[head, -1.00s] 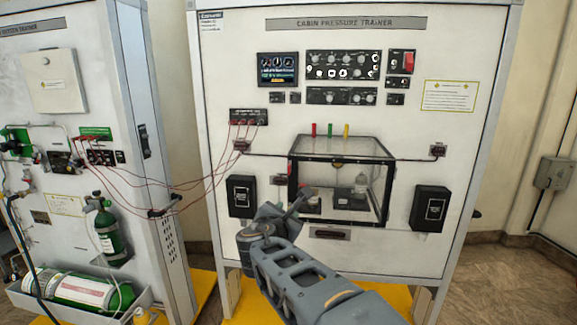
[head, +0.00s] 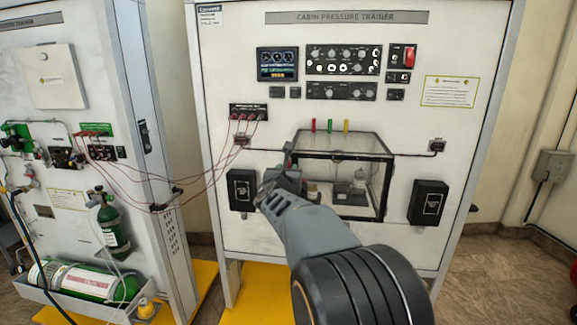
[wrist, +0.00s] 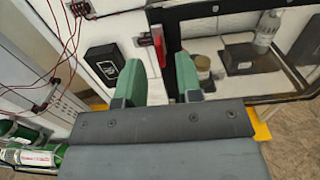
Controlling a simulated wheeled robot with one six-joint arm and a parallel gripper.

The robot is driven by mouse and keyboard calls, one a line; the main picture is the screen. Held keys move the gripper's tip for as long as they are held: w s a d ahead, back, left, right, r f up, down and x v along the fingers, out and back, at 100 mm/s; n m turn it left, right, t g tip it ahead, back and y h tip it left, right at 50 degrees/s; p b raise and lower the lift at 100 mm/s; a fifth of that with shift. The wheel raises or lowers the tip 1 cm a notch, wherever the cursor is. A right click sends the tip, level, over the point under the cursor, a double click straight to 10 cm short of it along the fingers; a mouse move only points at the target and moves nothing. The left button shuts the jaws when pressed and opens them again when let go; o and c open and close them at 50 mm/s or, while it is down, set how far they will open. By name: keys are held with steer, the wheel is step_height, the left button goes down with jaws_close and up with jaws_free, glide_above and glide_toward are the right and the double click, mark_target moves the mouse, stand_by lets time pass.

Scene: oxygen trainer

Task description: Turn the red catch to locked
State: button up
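The red catch (wrist: 158,46) is a small upright red lever on a grey mount, by the left edge of the clear chamber (wrist: 222,50) in the wrist view. My gripper (wrist: 156,70) is open, with its two green fingers apart and nothing between them. The catch shows beyond the gap, between the fingertips in the picture; I cannot tell if they touch it. In the head view, my gripper (head: 283,176) is at the left edge of the chamber (head: 350,146) and hides much of the area around the catch.
A black box (head: 241,190) is on the panel left of my gripper, and another (head: 428,203) is right of the chamber. Red hoses (head: 215,160) hang at the left. A small jar (wrist: 202,65) and a bottle (wrist: 267,28) stand inside the chamber.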

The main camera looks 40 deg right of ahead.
mark_target(289, 164)
steer(key=shift+x, duration=1.35)
steer(key=shift+c, duration=0.3)
jaws_close()
